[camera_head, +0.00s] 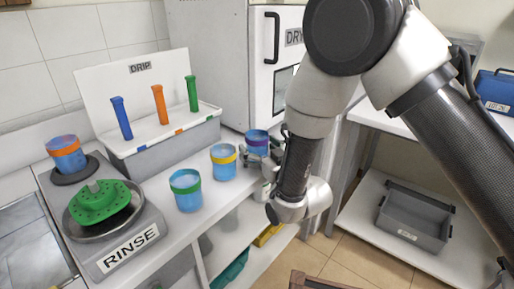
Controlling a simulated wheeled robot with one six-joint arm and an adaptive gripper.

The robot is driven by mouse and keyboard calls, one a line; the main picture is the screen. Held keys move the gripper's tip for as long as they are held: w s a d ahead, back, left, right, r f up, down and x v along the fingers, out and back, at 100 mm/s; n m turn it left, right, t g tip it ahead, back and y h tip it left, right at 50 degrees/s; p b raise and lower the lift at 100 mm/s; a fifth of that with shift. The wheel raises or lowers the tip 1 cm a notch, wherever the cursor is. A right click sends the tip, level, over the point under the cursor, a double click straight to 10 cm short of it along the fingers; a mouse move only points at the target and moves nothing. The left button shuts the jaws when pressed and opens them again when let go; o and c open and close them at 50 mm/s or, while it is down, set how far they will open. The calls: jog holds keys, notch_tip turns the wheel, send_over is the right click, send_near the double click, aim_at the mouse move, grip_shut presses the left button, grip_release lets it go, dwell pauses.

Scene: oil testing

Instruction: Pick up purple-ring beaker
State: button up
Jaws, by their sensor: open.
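The purple-ring beaker (257,141) is a blue translucent cup with a purple band, upright near the back right end of the white counter. My gripper (250,158) is at its right side, partly hidden behind my own wrist. The jaws are open beside the beaker's lower part. I cannot tell whether the fingers touch it or stand around it.
A yellow-ring beaker (223,161) and a green-ring beaker (186,189) stand to the left. An orange-ring beaker (67,153) stands by the RINSE station (130,250). The DRIP rack (190,140) holds coloured pegs behind. The DRY cabinet (214,60) stands behind the beaker.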

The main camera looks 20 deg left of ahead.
jog(key=shift+w+a, duration=0.35)
jog(key=shift+a, duration=0.05)
jog(key=c, duration=1.2)
jog(key=shift+r, duration=0.1)
